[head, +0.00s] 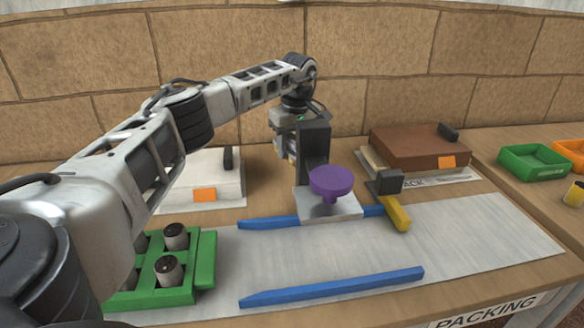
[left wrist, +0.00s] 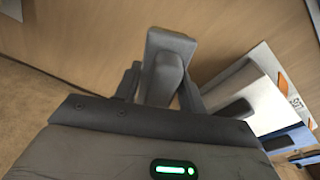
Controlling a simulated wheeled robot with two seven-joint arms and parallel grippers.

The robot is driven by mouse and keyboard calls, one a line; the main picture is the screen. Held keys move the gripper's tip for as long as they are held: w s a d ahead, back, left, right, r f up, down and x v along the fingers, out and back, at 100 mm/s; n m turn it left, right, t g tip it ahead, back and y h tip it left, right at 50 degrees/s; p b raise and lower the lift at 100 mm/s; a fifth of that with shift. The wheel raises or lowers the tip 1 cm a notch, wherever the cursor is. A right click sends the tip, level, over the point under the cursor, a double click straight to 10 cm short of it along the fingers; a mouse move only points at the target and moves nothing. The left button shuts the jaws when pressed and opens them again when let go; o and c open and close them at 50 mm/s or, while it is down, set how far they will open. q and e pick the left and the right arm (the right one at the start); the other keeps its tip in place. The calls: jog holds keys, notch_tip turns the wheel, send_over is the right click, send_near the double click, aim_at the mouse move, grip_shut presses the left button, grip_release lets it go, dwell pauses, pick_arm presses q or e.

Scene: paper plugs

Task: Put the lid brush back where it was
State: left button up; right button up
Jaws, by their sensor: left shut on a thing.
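My left gripper (head: 288,150) is at the back of the work mat, behind a dark grey upright post, which partly hides it. In the left wrist view my left gripper (left wrist: 160,88) is shut on a grey block-like thing (left wrist: 170,45) with a rounded end. I cannot tell from these frames whether this is the lid brush. A tool with a yellow handle (head: 397,214) and a dark grey block head (head: 385,182) lies across the right end of the back blue rail. My right gripper is not in view.
Blue rails (head: 335,287) edge the pale mat. A green tray (head: 205,262) holds several cups. A white box (head: 190,180) and a brown box (head: 418,148) stand behind. The mat's middle is clear.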

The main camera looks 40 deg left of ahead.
aim_at(294, 137)
pick_arm(q)
jog(key=shift+f, duration=2.35)
jog(key=shift+f, duration=0.15)
jog(key=o, duration=0.9)
jog(key=r, duration=0.4)
jog(key=d+r, duration=0.1)
jog(key=r, duration=0.7)
jog(key=shift+s+d+r+p, duration=0.1)
jog(key=shift+s+d+p, duration=0.1)
jog(key=shift+d+p, duration=0.1)
